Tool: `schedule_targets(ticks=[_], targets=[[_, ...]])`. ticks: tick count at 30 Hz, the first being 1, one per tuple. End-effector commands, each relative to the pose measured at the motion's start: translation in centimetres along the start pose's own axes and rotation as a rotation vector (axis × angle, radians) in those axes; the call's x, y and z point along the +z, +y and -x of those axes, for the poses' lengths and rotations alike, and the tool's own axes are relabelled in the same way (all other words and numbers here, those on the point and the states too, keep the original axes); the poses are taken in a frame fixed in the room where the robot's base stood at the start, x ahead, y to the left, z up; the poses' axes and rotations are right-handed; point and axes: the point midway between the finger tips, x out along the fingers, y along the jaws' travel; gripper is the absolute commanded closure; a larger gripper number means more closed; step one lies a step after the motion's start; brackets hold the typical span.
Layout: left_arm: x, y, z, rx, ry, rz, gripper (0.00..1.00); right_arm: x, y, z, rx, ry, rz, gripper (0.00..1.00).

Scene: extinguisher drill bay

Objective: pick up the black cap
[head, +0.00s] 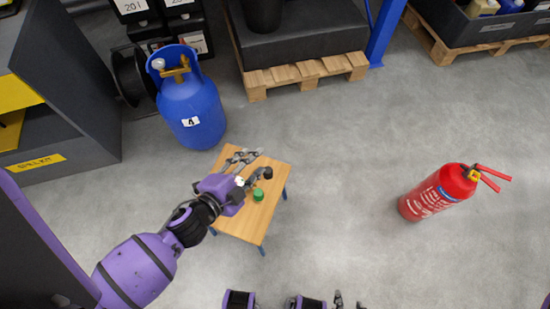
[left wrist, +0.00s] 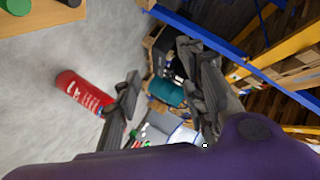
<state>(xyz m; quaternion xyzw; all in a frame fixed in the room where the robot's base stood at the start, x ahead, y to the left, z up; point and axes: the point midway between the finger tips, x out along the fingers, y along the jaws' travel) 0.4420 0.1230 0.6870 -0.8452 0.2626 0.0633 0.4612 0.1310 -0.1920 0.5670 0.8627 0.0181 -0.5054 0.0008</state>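The black cap (head: 268,173) stands on a small wooden table (head: 240,228), near its right edge. It also shows at the top edge of the left wrist view (left wrist: 70,2), partly cut off. My left gripper (head: 257,164) is over the table, just left of the cap, with its fingers spread and nothing between them. In the left wrist view the two fingers (left wrist: 162,95) are also well apart. Whether a finger touches the cap is unclear. Parts of my right gripper (head: 350,302) show at the bottom edge, mostly cut off.
A green cap (head: 258,195) stands on the table near the black one. A blue gas cylinder (head: 192,105) stands behind the table. A red fire extinguisher (head: 438,192) is on the floor to the right. A loaded pallet (head: 305,73) is behind.

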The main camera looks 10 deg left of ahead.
Motion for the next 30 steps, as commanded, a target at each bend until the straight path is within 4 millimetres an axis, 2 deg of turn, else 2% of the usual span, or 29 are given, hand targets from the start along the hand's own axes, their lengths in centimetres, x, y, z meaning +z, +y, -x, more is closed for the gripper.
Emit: schedule_targets(ticks=[1,3,7,9,11,14,15,18,21,25,30], targets=[[-0.5,0.7,-2.4,0.002,0.092,-0.158,0.61,2.0,0.1,-1.7,0.001,-0.021,-0.001,0.60],[-2.4,0.4,-4.7,-0.011,0.225,-0.393,0.61,2.8,0.2,-2.9,0.004,-0.022,-0.001,0.60],[-5.1,1.3,-7.6,-0.024,0.466,-0.853,0.61,3.7,0.5,-5.2,0.010,-0.020,-0.001,0.60],[-5.4,2.6,-8.6,-0.016,0.589,-1.114,0.61,4.0,0.7,-6.3,0.013,-0.017,-0.001,0.60],[-4.9,3.8,-9.3,0.001,0.683,-1.333,0.61,4.2,0.8,-7.1,0.016,-0.014,0.000,0.60],[-2.3,6.0,-10.2,0.061,0.826,-1.688,0.61,4.3,1.0,-8.4,0.020,-0.006,0.001,0.60],[-0.8,6.6,-10.4,0.095,0.874,-1.823,0.61,4.3,1.1,-8.8,0.021,-0.004,0.001,0.60],[3.5,7.6,-10.9,0.201,0.975,-2.112,0.61,4.1,1.3,-9.6,0.025,0.005,0.002,0.60],[7.4,7.7,-10.9,0.312,1.047,-2.322,0.61,3.9,1.4,-10.0,0.027,0.011,0.003,0.60],[10.6,7.2,-10.9,0.416,1.095,-2.473,0.61,3.7,1.5,-10.2,0.029,0.016,0.004,0.60],[11.9,7.7,-11.4,0.455,1.111,-2.520,0.61,3.7,1.5,-10.4,0.030,0.018,0.005,0.60]])
